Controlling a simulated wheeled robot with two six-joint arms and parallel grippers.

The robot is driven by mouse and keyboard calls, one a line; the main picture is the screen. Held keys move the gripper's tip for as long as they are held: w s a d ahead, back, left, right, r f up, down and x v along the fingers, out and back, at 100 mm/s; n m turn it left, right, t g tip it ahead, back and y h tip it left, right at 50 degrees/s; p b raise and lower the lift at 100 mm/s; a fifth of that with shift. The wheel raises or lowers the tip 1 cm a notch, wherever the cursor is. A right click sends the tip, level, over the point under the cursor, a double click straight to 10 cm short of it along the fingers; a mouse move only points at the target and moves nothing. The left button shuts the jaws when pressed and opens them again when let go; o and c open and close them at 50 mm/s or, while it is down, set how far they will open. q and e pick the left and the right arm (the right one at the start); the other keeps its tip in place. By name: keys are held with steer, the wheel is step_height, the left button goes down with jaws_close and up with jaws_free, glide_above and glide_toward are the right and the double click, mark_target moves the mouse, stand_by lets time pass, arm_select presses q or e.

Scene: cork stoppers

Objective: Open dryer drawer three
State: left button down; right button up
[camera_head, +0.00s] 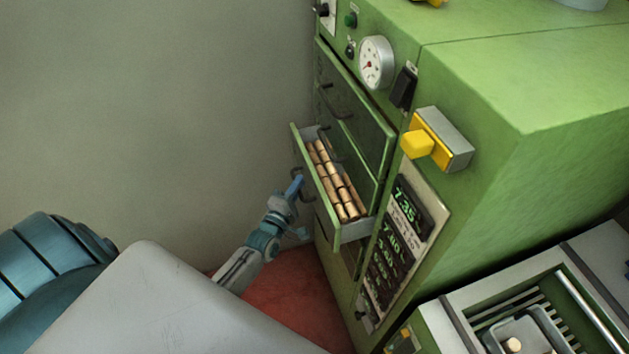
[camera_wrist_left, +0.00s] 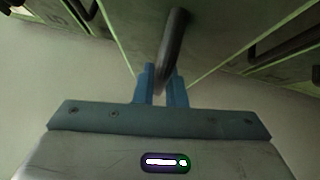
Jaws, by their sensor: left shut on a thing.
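The green dryer (camera_head: 500,110) stands at the right in the head view, with a column of drawers on its left face. One drawer (camera_head: 331,203) is pulled out and holds rows of cork stoppers (camera_head: 336,183). My left gripper (camera_head: 297,186) is at the front of this open drawer. In the left wrist view its blue fingers (camera_wrist_left: 161,87) are shut on a dark bar handle (camera_wrist_left: 174,48). I cannot read the drawer's number. My right gripper is not in view.
Closed drawers with dark handles (camera_head: 335,104) sit above the open one. A yellow knob (camera_head: 418,143), a gauge (camera_head: 376,62) and a display panel (camera_head: 397,240) are on the dryer's front. A grey machine with a slatted tray (camera_head: 520,320) stands at the lower right.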

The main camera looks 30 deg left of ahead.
arm_select(q)
steer(key=shift+s+a, duration=0.15)
steer(key=c, duration=1.5)
jaws_free()
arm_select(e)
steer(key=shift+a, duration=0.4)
